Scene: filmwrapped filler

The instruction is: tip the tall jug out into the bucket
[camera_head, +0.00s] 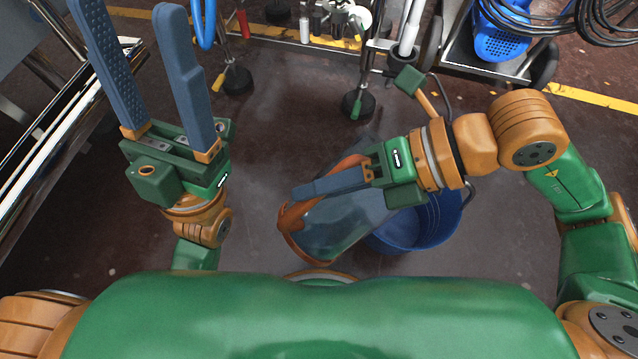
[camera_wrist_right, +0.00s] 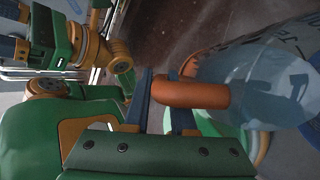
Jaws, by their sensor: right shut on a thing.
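The tall jug (camera_head: 335,235) is a see-through bluish vessel with orange-brown trim. It leans well over in the head view, its orange-edged end to the left and its other end towards the bucket, partly hidden by my right gripper. My right gripper (camera_head: 318,188) is shut on its orange handle, which shows between the blue fingers in the right wrist view (camera_wrist_right: 195,94). The blue bucket (camera_head: 425,232) stands on the floor just right of the jug, partly covered by the gripper and jug. I cannot see any contents flowing. My left gripper (camera_head: 127,10) is open and empty at the upper left.
A metal frame (camera_head: 60,150) runs along the left. Stands with black round feet (camera_head: 358,103) are at the back. A trolley (camera_head: 487,62) with a blue basket (camera_head: 502,40) and black cables is at the upper right. The floor between my arms is mostly clear.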

